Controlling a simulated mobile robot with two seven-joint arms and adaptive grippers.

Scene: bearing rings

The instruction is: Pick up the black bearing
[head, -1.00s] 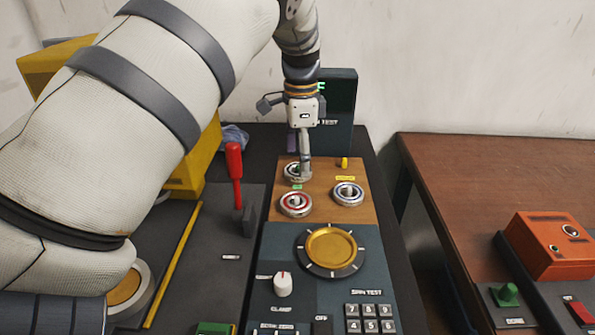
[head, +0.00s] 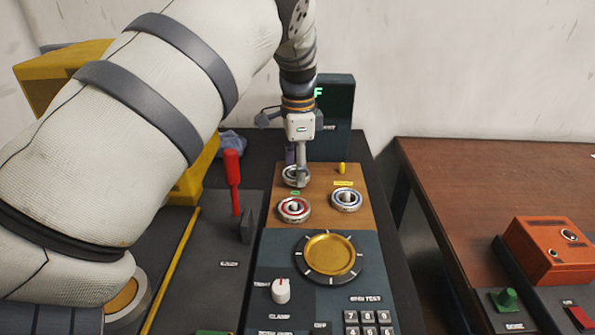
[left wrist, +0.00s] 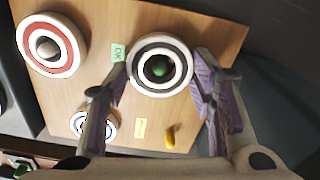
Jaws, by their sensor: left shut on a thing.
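The black bearing (head: 291,176), a pale ring with a dark band, is at the back left of the wooden board (head: 325,214). In the left wrist view the black bearing (left wrist: 145,83) surrounds a dark greenish post tip. My left gripper (head: 301,181) comes down on it from above, and its fingers partly hide it in the head view. In the left wrist view the left gripper (left wrist: 160,68) has one finger on each side of the ring, shut on it. I cannot tell whether the ring is off the board. My right gripper is not in view.
The red-banded bearing (head: 294,209) and the blue-banded bearing (head: 346,200) sit nearby on the board. A small yellow peg (head: 342,168) stands behind them. A red lever (head: 233,182) rises to the left, and a dark display box (head: 337,120) stands behind.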

